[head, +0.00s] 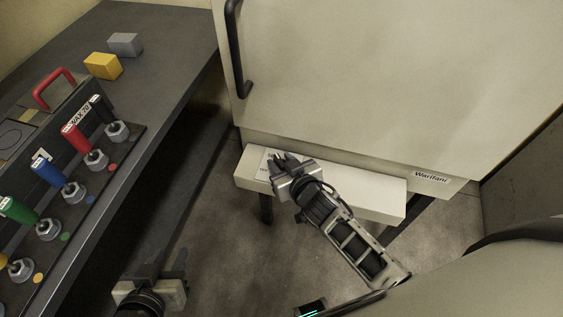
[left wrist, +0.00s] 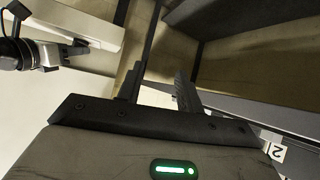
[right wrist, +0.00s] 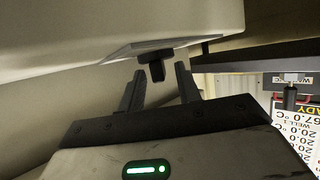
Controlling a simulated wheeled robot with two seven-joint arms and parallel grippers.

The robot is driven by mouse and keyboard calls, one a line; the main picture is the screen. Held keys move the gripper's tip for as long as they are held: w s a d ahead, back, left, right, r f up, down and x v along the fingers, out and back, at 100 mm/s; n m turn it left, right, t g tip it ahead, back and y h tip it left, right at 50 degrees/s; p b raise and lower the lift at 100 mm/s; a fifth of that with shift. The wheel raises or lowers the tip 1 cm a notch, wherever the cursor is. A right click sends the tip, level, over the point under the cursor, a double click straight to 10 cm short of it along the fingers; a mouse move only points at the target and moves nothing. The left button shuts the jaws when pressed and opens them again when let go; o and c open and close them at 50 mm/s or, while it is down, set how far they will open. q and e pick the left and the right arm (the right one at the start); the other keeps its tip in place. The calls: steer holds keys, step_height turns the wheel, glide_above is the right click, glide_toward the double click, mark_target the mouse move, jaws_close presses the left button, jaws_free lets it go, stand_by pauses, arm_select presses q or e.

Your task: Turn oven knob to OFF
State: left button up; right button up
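The large cream oven (head: 390,80) stands at the back, with a cream control ledge (head: 350,190) low along its front. A black knob (right wrist: 155,68) on a pale plate (right wrist: 150,47) shows in the right wrist view. My right gripper (head: 280,160) is at the left part of the ledge, over the plate. Its fingers (right wrist: 160,75) are apart, with the knob between or just beyond the tips; I cannot tell whether they touch.
A dark bench (head: 160,30) runs along the left with a yellow block (head: 103,65), a grey block (head: 125,44) and a red-handled case (head: 55,88). Several coloured levers stand on its edge strip. A black oven handle (head: 236,50) is above the ledge. The floor between is clear.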

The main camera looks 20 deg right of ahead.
arm_select(q)
steer(key=shift+r, duration=0.1)
arm_select(e)
steer(key=shift+w+f, duration=0.1)
steer(key=shift+w, duration=0.1)
jaws_close()
steer(key=shift+r+n+y+p, duration=0.35)
steer(key=shift+n+y+p, duration=0.25)
steer(key=shift+p, duration=0.45)
steer(key=shift+w+d+n+y+p, duration=0.1)
steer(key=shift+n+y+p, duration=0.3)
steer(key=shift+y+p, duration=0.15)
steer(key=shift+n+g+y, duration=0.4)
steer(key=shift+n+y, duration=0.1)
steer(key=shift+y, duration=0.15)
steer(key=shift+f+n+g+y+p, duration=0.2)
steer(key=shift+n+g+y+p, duration=0.1)
steer(key=shift+n+y, duration=0.3)
arm_select(q)
steer(key=shift+s+a+r, duration=0.1)
steer(key=shift+a+r, duration=0.2)
steer(key=shift+r, duration=0.4)
